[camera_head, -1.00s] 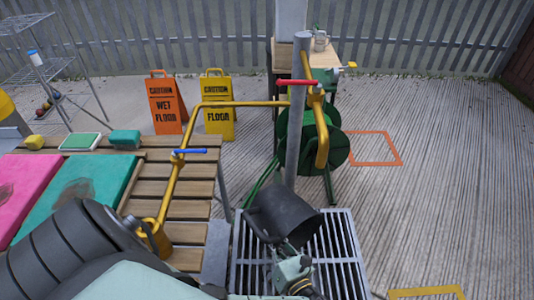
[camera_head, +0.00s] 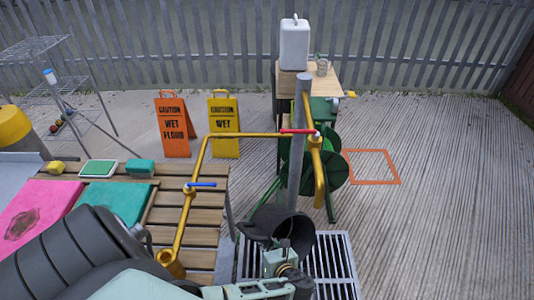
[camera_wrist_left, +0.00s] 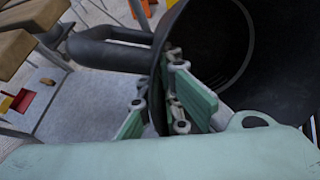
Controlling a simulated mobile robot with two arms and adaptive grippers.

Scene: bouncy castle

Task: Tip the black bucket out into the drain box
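The black bucket (camera_head: 276,214) is tilted above the slotted metal grate of the drain box (camera_head: 338,262), beside the grey post. My left gripper (camera_head: 284,258) holds it from the near side. In the left wrist view, the gripper's fingers (camera_wrist_left: 165,108) are on either side of the wall of the bucket (camera_wrist_left: 235,50), near its rim. The bucket's black handle (camera_wrist_left: 108,52) sticks out to the left there. The open mouth shows a dark inside, and I cannot make out any contents. My right gripper is not in view.
A grey post (camera_head: 300,150) with yellow pipes and a green hose reel (camera_head: 332,160) stand just behind the bucket. A slatted wooden bench (camera_head: 205,215) with mats is to the left. Two caution signs (camera_head: 224,125) stand behind it.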

